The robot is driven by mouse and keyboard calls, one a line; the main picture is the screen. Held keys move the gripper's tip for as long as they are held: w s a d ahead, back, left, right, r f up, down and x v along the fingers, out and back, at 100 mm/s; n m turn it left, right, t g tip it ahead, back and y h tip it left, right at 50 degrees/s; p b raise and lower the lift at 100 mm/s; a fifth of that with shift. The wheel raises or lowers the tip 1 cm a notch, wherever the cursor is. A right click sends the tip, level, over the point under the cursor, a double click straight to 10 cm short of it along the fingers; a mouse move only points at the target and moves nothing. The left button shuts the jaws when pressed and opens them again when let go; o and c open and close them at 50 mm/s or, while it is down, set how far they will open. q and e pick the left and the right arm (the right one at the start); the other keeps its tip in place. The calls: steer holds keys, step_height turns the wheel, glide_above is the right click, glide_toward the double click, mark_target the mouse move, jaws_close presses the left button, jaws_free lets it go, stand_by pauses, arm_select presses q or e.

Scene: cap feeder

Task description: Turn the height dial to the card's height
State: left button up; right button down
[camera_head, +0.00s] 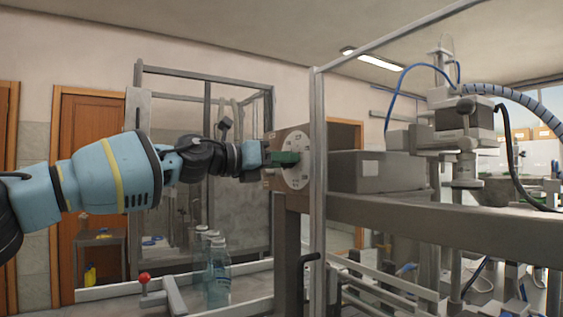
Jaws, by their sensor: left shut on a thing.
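The height dial is a pale round disc with dark marks (296,174) on the brown end face of a box (283,141) in the middle of the camera_head view. The dial's marks are too small to read. I cannot make out a height card. My right gripper is not in view.
A grey upright post (318,220) stands just right of the dial. Clear bottles (217,272) stand below on the conveyor, near a red-knobbed lever (144,278). A grey beam (430,218) runs right under a machine head (462,125). A framed cabinet (180,78) stands behind my arm.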

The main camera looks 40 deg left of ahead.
arm_select(q)
steer(key=n+p, duration=0.1)
steer(key=n, duration=0.6)
steer(key=shift+n, duration=0.3)
stand_by(0.4)
steer(key=o, duration=0.9)
steer(key=shift+c, duration=0.2)
steer(key=shift+o, duration=0.6)
steer(key=v, duration=0.8)
